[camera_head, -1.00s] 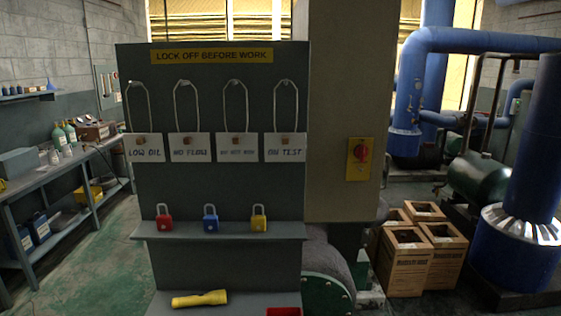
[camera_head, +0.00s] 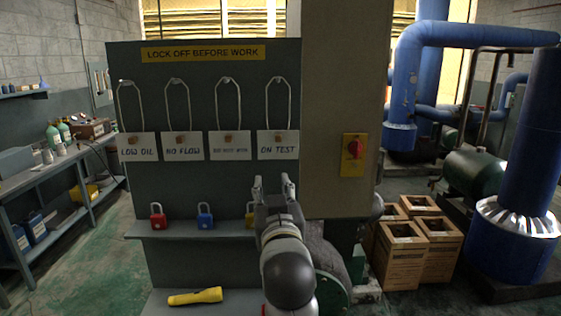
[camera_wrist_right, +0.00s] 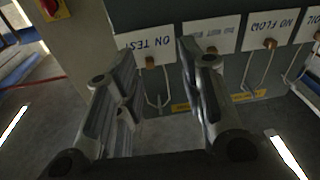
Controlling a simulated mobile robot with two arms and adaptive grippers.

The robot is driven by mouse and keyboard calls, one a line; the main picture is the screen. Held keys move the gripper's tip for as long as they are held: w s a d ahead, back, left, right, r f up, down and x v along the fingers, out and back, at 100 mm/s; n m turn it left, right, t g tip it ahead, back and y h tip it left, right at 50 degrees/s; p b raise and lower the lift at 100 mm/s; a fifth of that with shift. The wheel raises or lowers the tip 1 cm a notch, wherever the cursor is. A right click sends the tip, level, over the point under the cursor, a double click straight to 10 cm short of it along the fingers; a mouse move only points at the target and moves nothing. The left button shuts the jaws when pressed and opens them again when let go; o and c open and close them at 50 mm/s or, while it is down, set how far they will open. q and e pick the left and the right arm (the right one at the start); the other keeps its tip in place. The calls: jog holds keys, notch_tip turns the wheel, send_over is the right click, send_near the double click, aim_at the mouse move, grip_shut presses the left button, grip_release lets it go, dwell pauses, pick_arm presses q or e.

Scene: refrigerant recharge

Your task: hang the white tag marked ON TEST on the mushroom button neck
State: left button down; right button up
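The white ON TEST tag (camera_head: 278,146) hangs by a wire loop at the right end of the tag row on the grey board. In the right wrist view the ON TEST tag (camera_wrist_right: 143,44) appears upside down, beyond the fingers. The red mushroom button (camera_head: 355,149) sits on a yellow plate on the beige column, right of the board. A corner of it shows in the right wrist view (camera_wrist_right: 50,6). My right gripper (camera_head: 272,182) is open and empty, just below and in front of the ON TEST tag; its fingers also show in the right wrist view (camera_wrist_right: 157,62). My left gripper is out of view.
Other tags, LOW OIL (camera_head: 137,147), NO FLOW (camera_head: 183,145) and a third (camera_head: 230,146), hang to the left. Red (camera_head: 158,216) and blue (camera_head: 205,215) padlocks stand on the shelf (camera_head: 180,233); a yellow one is partly hidden by my arm. A yellow flashlight (camera_head: 195,297) lies below.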

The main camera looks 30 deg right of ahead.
jog(key=m+h, duration=0.2)
send_near(278, 139)
jog(key=s+a+r, duration=0.2)
jog(key=s, duration=0.2)
jog(key=shift+n+t, duration=0.3)
jog(key=w+d, duration=0.2)
jog(key=w, duration=0.1)
jog(key=w+d, duration=0.2)
jog(key=w, duration=0.2)
jog(key=w+d, duration=0.2)
jog(key=w, duration=0.2)
jog(key=shift+w+d+f, duration=0.2)
jog(key=shift+d+f, duration=0.05)
jog(key=shift+d, duration=0.15)
grip_shut()
jog(key=shift+r, duration=0.1)
notch_tip(278, 139, up, 3)
jog(key=p, duration=0.2)
jog(key=shift+p, duration=0.4)
jog(key=s+a, duration=0.4)
jog(key=s, duration=0.3)
jog(key=shift+s+a+p, duration=0.15)
jog(key=shift+a+p, duration=0.1)
jog(key=shift+p, duration=0.15)
